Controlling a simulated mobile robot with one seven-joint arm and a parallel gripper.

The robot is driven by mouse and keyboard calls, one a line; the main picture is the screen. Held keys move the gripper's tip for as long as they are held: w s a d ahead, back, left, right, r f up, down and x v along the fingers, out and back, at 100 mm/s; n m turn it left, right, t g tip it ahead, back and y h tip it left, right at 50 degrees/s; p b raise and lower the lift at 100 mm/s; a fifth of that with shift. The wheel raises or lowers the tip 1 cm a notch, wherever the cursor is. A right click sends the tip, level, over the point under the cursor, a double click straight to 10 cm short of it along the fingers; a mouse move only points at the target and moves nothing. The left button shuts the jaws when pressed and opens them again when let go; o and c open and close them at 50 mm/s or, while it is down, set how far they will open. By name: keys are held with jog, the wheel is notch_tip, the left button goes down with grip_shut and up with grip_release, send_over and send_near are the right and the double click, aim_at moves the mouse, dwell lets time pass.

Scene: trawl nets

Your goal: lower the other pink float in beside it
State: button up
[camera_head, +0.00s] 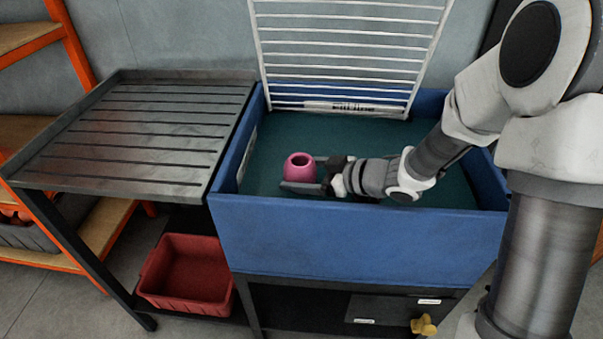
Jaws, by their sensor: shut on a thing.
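A pink float (298,166) with a dark round hole in its top is held upright in my gripper (308,176). My gripper is shut on it, with one finger along its near side. My arm reaches in from the right over the blue tub (355,235). The float shows against the tub's dark teal inside (290,125), left of the middle. I cannot tell whether it touches the bottom. No second pink float shows; the tub's near wall hides part of the inside.
A white wire rack (350,45) stands upright at the tub's back. A dark slatted table (140,125) adjoins the tub's left side. A red crate (187,270) sits below it, and a yellow knob (424,325) is under the tub. The tub's left and back inside looks clear.

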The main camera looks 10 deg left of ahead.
jog(key=shift+f, duration=0.25)
jog(key=o, duration=1.1)
notch_tip(320, 180, up, 16)
jog(key=p, duration=1.6)
jog(key=shift+p, duration=0.3)
